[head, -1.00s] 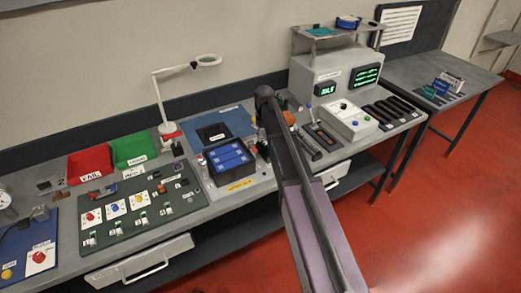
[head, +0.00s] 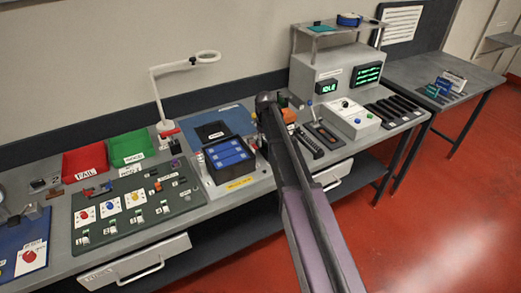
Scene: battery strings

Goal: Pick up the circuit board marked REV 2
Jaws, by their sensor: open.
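My arm rises from the bottom across the bench's middle right. My gripper does not show; the arm hides the spot behind it.
A red FAIL tray (head: 85,165) and a green tray (head: 130,147) stand at the back left, near a white lamp (head: 157,105). A dark switch panel (head: 138,213) lies in front. A tester with screens (head: 338,78) stands right of my arm. The red floor at right is clear.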

